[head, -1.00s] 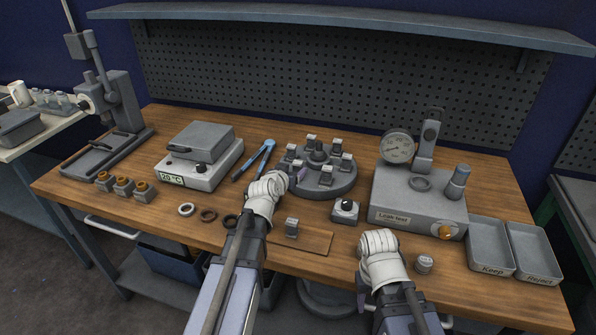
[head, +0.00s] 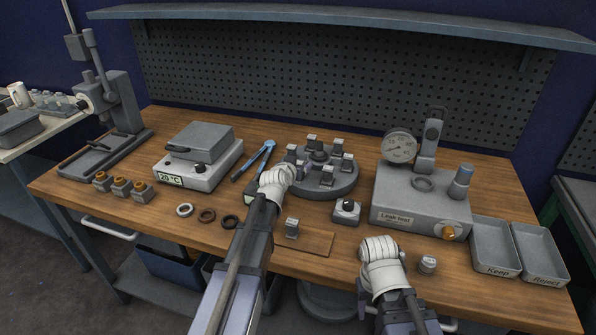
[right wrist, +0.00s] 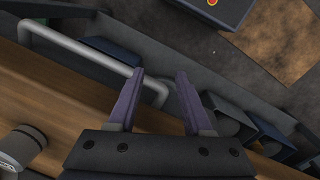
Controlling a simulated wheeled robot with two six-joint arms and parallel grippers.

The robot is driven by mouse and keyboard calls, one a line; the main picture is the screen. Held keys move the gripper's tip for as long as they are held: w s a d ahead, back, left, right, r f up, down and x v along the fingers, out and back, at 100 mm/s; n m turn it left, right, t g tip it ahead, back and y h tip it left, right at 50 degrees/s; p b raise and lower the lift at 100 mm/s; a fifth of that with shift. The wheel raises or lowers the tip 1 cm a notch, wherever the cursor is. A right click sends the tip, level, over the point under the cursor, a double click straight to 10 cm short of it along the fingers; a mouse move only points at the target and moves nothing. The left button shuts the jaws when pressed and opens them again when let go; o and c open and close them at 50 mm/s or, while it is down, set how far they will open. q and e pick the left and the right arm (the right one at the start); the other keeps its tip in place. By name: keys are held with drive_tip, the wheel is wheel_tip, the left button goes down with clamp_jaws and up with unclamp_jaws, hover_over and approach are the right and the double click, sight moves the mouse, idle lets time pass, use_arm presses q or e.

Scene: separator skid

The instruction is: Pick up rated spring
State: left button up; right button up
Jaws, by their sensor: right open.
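No coil spring shows clearly enough in either view for me to name it the rated spring. The round grey carousel (head: 318,190) holds several small blocks around its rim; what sits in them is too small to tell. My left gripper (head: 303,169) reaches the carousel's left side in the head view; its fingers are mostly hidden by its wrist. My right gripper (right wrist: 160,75) is open and empty in the right wrist view, over the bench's front edge. In the head view its fingers are largely hidden below the wrist.
A small grey cylinder (head: 427,264) stands beside my right gripper. The leak test unit (head: 420,200), Keep tray (head: 495,245) and Reject tray (head: 538,252) are at right.

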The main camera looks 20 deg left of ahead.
sight(298, 162)
use_arm(q)
clamp_jaws()
idle(0.4)
wheel_tip(298, 162, up, 10)
drive_tip(key=p, duration=1)
